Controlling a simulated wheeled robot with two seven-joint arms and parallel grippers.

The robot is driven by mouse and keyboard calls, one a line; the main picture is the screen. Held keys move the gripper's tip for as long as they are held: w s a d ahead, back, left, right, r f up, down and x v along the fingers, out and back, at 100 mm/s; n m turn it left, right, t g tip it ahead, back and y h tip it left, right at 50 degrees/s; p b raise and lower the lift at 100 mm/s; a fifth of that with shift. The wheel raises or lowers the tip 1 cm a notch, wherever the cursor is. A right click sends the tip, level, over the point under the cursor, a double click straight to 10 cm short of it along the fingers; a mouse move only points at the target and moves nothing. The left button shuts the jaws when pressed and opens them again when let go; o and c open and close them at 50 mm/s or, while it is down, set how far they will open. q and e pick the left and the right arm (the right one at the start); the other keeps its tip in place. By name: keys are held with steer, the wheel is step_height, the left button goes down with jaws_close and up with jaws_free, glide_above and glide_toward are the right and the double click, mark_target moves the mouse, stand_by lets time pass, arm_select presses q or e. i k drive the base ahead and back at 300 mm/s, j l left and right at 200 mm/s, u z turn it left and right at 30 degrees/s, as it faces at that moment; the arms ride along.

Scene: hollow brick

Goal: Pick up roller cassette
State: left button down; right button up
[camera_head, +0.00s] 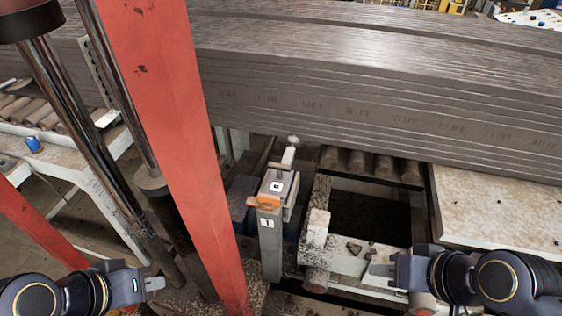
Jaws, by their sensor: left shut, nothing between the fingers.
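My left gripper (155,284) is at the lower left of the head view, shut and empty, left of the red beam's foot. My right gripper (380,270) is at the lower right, in front of the dark opening in the machine frame; its finger gap cannot be made out. A grey upright unit (270,235) with an orange clip and square marker labels stands between the two grippers, apart from both. A row of brown rollers (370,165) lies under the stacked slabs. I cannot tell for sure which of these is the roller cassette.
A large red slanted beam (175,130) rises between my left gripper and the grey unit. Long grey stacked slabs (380,80) cross the back. A pale worn plate (500,220) lies at right. Dark cylinders (75,130) stand at left.

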mark_target(279, 181)
steer(key=k, duration=0.2)
steer(key=k+u, duration=0.15)
steer(key=u, duration=0.2)
steer(key=k+u, duration=0.15)
steer(key=u, duration=0.25)
steer(key=k+j+u, duration=0.15)
steer(key=u, duration=0.2)
steer(key=i+l+u, duration=0.15)
steer(key=l+u, duration=0.15)
steer(key=l, duration=0.4)
steer(key=l+u, duration=0.25)
steer(key=l, duration=0.5)
